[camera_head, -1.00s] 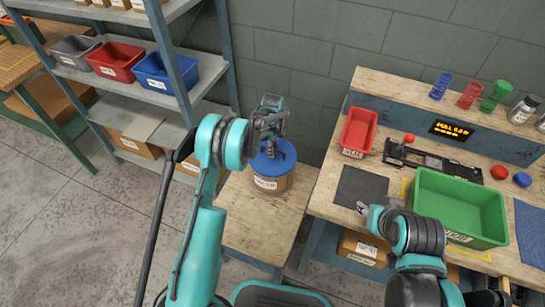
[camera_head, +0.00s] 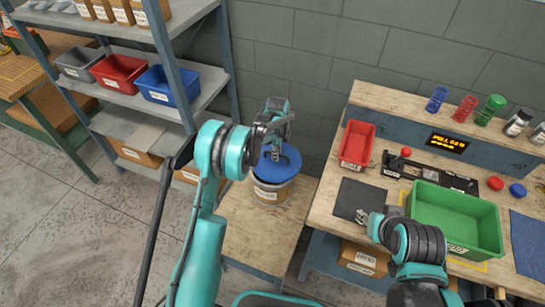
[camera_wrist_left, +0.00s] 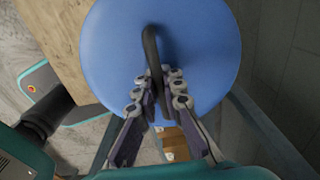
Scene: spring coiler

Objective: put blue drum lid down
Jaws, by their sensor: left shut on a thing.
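The blue drum lid (camera_head: 284,162) is a round disc with a dark loop handle, seen at the brown drum's top. The drum (camera_head: 271,191) has a white label and stands on a low wooden stand. The lid sits slightly right of the drum; I cannot tell whether they touch. My left gripper (camera_head: 275,150) is above the lid, shut on its handle. In the left wrist view the lid (camera_wrist_left: 205,45) fills the upper middle, with the left gripper's fingers (camera_wrist_left: 160,85) on both sides of the handle. My right gripper (camera_head: 362,216) hovers by a dark mat; its fingers are too small to read.
A wooden workbench (camera_head: 328,205) on the right holds a red bin (camera_head: 357,145), a green bin (camera_head: 455,215) and several springs. A shelf rack with a blue bin (camera_head: 166,88) stands at left. The stand's front surface (camera_head: 255,240) is clear.

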